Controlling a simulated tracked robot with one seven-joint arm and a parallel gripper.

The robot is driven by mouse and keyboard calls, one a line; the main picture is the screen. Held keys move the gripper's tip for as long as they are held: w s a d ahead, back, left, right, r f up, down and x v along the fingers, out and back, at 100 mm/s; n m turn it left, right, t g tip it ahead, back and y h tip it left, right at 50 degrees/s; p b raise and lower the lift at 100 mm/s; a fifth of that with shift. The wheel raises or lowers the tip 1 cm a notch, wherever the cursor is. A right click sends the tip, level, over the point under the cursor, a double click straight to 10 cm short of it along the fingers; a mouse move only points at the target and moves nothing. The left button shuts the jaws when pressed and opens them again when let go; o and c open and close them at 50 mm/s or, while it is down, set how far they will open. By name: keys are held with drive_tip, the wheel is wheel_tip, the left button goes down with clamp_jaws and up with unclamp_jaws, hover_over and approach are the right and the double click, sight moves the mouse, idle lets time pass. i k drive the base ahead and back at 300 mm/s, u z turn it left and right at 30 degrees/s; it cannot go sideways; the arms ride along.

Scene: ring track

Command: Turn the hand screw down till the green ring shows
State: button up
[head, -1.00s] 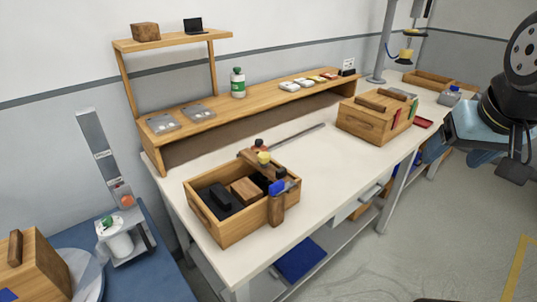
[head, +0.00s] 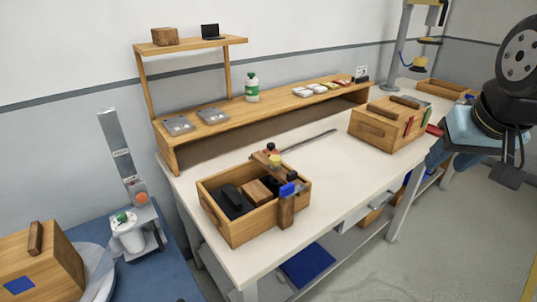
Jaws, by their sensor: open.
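A wooden clamp-like fitting (head: 286,211) with a blue part (head: 288,189) stands at the front right of an open wooden box on the white bench. I cannot tell which of these is the hand screw. No green ring can be made out. My arm shows at the right edge of the head view, but I cannot make out my gripper's jaws there.
The open wooden box (head: 237,236) holds dark and wooden blocks. A grey rod (head: 310,143) lies behind it. A lidded wooden box (head: 376,131) stands to the right, with clear bench (head: 345,180) between. A wooden shelf (head: 230,121) runs along the back. A blue table is at left.

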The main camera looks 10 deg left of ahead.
sight(275, 160)
drive_tip(key=z, duration=1.1)
drive_tip(key=i, duration=0.15)
drive_tip(key=u, duration=2.9)
drive_tip(key=k, duration=0.85)
drive_tip(key=z, duration=1.25)
drive_tip(key=i, duration=1)
drive_tip(key=z, duration=0.1)
